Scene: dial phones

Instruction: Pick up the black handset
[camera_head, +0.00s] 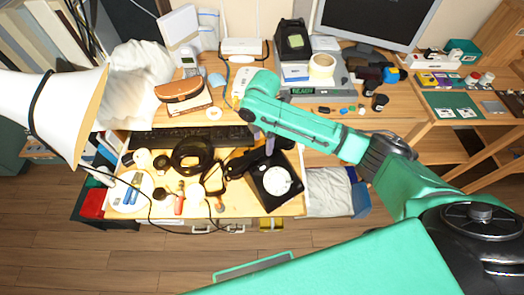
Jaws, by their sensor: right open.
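The black dial phone (276,187) with a white dial sits at the right front of the wooden desk drawer or tray. A black elongated piece (240,164), which looks like the handset, lies at the phone's upper left; its outline merges with dark items around it. My right arm reaches in from the right, and its gripper (264,146) points down just above the phone's back edge and the handset's right side. The gripper is open and small in view; I cannot tell whether it touches the handset. The arm hides part of the area behind. My left gripper is not in view.
The tray (235,210) also holds a black ring-shaped item (192,156), a red-handled tool (179,204) and several small things. A keyboard (170,137) lies behind. A white lamp (60,108) stands left, a monitor (375,18) at the back. Open floor is in front.

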